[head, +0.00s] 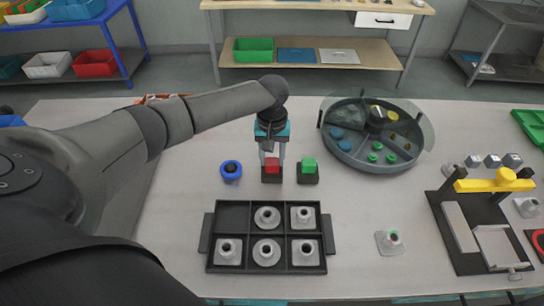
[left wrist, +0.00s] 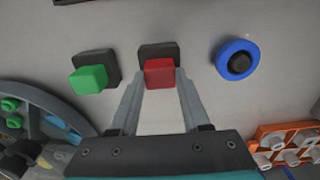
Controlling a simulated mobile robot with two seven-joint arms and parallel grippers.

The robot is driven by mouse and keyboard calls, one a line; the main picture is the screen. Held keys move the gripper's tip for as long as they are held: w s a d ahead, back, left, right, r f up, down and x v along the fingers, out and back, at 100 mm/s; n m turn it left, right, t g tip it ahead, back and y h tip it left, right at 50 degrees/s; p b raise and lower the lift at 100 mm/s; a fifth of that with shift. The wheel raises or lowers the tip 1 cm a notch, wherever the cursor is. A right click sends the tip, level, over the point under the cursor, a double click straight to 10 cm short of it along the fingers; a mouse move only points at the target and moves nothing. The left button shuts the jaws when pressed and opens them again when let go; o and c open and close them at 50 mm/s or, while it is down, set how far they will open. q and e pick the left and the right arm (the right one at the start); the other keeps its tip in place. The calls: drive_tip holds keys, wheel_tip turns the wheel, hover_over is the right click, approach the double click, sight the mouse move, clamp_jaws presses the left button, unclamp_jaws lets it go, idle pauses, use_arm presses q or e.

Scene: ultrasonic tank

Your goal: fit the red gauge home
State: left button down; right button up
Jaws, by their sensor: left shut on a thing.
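The red gauge (head: 272,165) is a small red block at a black square base (head: 272,179) in the middle of the table. My left gripper (head: 272,155) points down from above and is shut on the red gauge. In the left wrist view the red gauge (left wrist: 159,72) sits between the fingertips (left wrist: 163,78), with the black base (left wrist: 158,50) showing behind it. I cannot tell how deep the gauge sits in the base. My right gripper is not in view.
A green block (head: 309,165) on a black base stands close to the right, and a blue ring piece (head: 231,170) to the left. A black tray (head: 233,278) with several grey fittings lies in front. A round divided tank (head: 340,150) is behind right; a yellow-handled fixture (head: 495,184) is far right.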

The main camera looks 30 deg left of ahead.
use_arm(q)
drive_tip(key=shift+s+f+p, duration=0.1)
drive_tip(key=shift+f+p, duration=0.05)
drive_tip(key=shift+p, duration=0.65)
idle(2.5)
drive_tip(key=shift+c, duration=1.5)
unclamp_jaws()
wheel_tip(320, 180, up, 15)
drive_tip(key=p, duration=0.1)
